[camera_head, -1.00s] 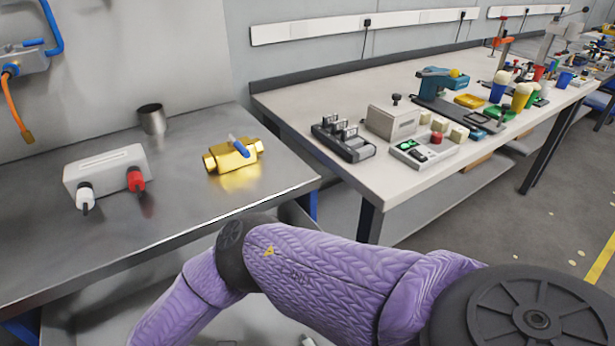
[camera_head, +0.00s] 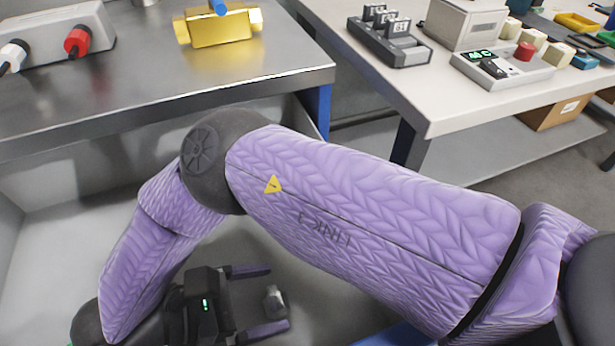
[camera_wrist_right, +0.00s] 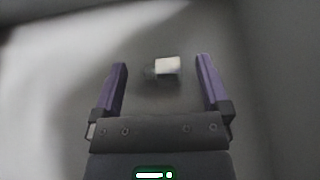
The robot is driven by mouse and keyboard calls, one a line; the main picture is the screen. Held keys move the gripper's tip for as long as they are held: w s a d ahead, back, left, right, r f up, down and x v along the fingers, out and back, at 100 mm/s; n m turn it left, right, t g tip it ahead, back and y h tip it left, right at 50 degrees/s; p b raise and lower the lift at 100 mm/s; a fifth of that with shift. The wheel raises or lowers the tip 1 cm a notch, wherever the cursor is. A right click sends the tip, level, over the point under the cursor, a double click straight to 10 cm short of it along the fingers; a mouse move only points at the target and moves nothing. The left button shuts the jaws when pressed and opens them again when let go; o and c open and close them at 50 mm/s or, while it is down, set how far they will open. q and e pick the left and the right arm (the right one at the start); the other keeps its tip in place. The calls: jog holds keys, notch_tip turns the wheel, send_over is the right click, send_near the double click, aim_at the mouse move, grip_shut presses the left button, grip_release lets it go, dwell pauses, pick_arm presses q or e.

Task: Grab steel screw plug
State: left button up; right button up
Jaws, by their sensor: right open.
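A small grey metal piece, which looks like the steel screw plug (camera_head: 274,301), lies on the grey surface below the metal table. It also shows as a blurred pale block in the right wrist view (camera_wrist_right: 167,66). My right gripper (camera_head: 277,298) is open, with its purple fingers on either side of the plug in the head view. In the right wrist view the open right gripper (camera_wrist_right: 161,62) has the plug between and around the level of its fingertips, with clear gaps on both sides. Contact is not visible. My left gripper is not in view.
The metal table (camera_head: 150,85) has its front edge above the gripper and holds a brass valve body (camera_head: 222,28) and a grey box (camera_head: 55,45) with red and white connectors. A pale workbench (camera_head: 440,105) stands at right. Grey walls border the lower area.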

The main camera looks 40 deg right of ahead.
jog(key=shift+d, duration=0.15)
grip_shut()
dwell(0.4)
